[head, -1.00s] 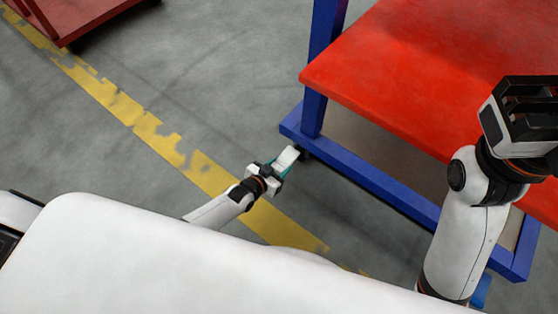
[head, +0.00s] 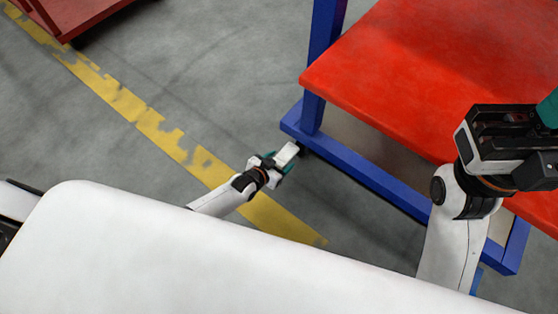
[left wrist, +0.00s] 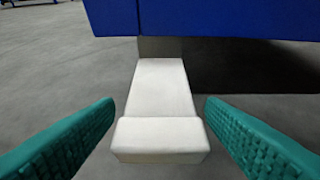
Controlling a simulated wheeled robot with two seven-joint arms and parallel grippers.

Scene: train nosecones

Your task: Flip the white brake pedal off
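The white brake pedal (head: 288,153) is at the lower edge of the cart's blue frame, low near the floor. In the left wrist view the pedal (left wrist: 160,95) runs out from under a blue beam, with a raised block at its near end. My left gripper (head: 281,163) is at the pedal. Its two green fingers stand open on either side of the pedal, with a gap on both sides. My right gripper (head: 518,140) is raised at the right, above the red tabletop in the picture. Only part of its teal finger shows, so its opening is hidden.
The cart has a red top (head: 400,80) and a blue frame (head: 375,178). Another red cart (head: 75,20) stands at the top left. A worn yellow line (head: 150,122) crosses the grey floor, which is clear between the carts.

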